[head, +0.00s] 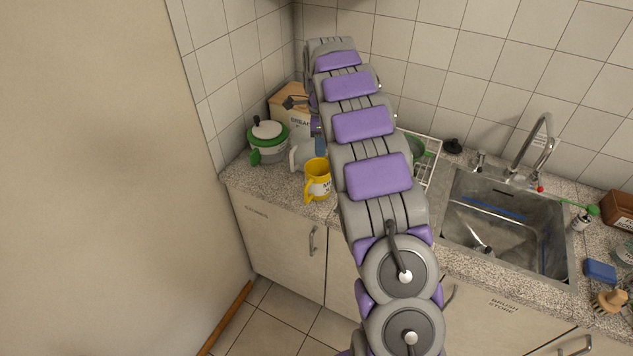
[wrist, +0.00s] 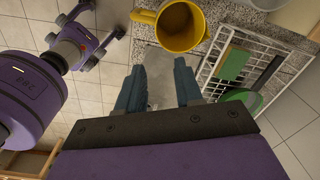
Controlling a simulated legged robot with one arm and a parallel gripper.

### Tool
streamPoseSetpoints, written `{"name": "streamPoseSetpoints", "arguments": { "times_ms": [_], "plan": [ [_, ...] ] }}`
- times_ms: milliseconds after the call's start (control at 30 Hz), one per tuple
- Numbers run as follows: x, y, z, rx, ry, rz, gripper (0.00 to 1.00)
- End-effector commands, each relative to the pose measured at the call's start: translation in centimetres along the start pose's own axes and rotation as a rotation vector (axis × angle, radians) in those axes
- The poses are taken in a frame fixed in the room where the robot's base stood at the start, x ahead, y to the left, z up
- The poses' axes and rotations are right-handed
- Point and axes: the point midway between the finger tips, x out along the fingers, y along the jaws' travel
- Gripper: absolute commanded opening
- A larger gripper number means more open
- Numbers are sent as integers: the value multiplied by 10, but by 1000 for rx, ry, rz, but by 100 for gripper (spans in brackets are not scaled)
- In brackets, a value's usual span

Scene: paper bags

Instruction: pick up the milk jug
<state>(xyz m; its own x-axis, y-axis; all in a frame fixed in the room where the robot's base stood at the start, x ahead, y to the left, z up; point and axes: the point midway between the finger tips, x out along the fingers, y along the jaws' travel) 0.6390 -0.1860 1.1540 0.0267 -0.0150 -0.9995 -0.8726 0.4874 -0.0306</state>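The likely milk jug is a pale, whitish vessel (head: 300,154) on the counter in the head view, just behind the yellow mug (head: 317,180). My arm hides part of it. In the wrist view, my gripper (wrist: 159,75) has its two blue-grey fingers apart. A pale grey patch shows between them, and I cannot tell what it is. The yellow mug also shows in the wrist view (wrist: 178,24), just beyond the fingertips. I cannot make out the jug for certain in the wrist view. My gripper is not clearly visible in the head view.
A green-and-white pot (head: 267,141) and a bread box (head: 289,103) stand in the left corner. A white wire rack (wrist: 210,66) with green items lies right of the fingers. The sink (head: 505,225) is on the right. Tiled walls close the back and left.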

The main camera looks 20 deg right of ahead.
Motion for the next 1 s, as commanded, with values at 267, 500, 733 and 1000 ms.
{"name": "streamPoseSetpoints", "arguments": {
  "times_ms": [267, 500, 733, 1000],
  "plan": [
    [30, 0, 0, 9, 0, 4, 35],
    [78, -1, 0, 8, 0, 2, 35],
    [118, 0, 0, 7, 0, 5, 35],
    [135, 1, 3, 6, 1, 3, 35]
  ]
}}
